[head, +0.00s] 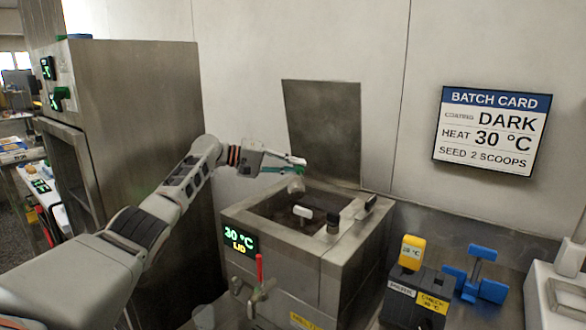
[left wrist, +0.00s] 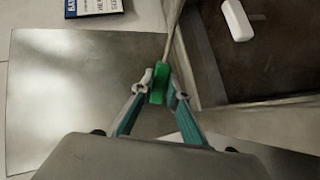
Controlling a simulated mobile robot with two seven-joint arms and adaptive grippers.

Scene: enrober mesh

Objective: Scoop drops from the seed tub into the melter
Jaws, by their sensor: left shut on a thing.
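The melter (head: 243,218) is a steel box with its lid (head: 325,130) raised at the back and a dark interior. Its display reads 30 °C and LID. My left gripper (head: 300,163) is over the melter's back left edge. It is shut on the green handle (left wrist: 158,84) of a scoop, whose thin shaft runs up in the left wrist view. The pale scoop cup (head: 296,186) hangs below the gripper at the melter opening; its contents are too small to tell. I cannot make out the seed tub. My right gripper is not in view.
White and black handle-like pieces (head: 303,212) show at the melter opening; one white piece also shows in the left wrist view (left wrist: 237,20). A yellow-topped probe (head: 411,252) and a blue valve-like part (head: 482,268) stand right. The batch card (head: 490,131) reads seed 2 scoops.

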